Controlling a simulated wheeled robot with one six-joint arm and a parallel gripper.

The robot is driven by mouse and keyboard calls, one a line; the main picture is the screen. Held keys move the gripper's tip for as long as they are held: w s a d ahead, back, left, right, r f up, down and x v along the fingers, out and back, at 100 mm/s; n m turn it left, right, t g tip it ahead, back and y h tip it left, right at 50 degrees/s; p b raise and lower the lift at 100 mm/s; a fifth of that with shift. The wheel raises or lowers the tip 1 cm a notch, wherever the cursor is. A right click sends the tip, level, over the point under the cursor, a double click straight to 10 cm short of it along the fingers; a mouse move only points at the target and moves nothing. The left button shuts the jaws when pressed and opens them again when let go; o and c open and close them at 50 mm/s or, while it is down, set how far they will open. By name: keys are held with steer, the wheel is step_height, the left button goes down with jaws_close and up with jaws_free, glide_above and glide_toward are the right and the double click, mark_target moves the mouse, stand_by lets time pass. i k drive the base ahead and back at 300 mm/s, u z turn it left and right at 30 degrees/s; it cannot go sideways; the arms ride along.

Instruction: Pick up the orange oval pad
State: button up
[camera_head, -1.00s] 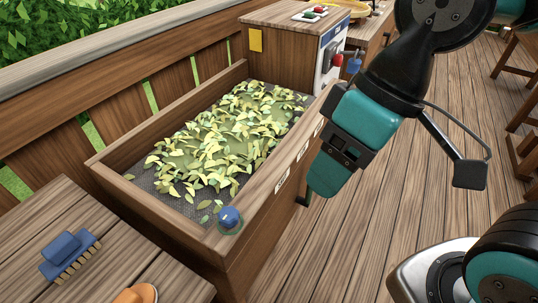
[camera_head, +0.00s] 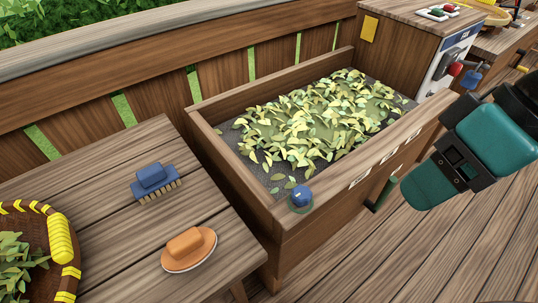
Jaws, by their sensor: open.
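The orange oval pad (camera_head: 189,249) lies on the slatted wooden table at the lower left, with a raised orange grip on a flat oval base with a pale edge. It is in plain view, with nothing on it. My gripper (camera_head: 430,188) is at the right, in front of the wooden trough and well apart from the pad. It is open, and nothing shows in it.
A blue brush (camera_head: 153,177) lies behind the pad on the table (camera_head: 95,195). A basket of leaves (camera_head: 64,240) stands at the left. The wooden trough (camera_head: 240,185) with leaves and a blue knob (camera_head: 301,196) stands between table and gripper. Floor at lower right is clear.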

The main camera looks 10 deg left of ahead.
mark_target(184, 252)
steer(key=z, duration=0.2)
steer(key=k, duration=0.8)
steer(key=u, duration=1.65)
steer(key=i, duration=0.5)
steer(key=z, duration=0.05)
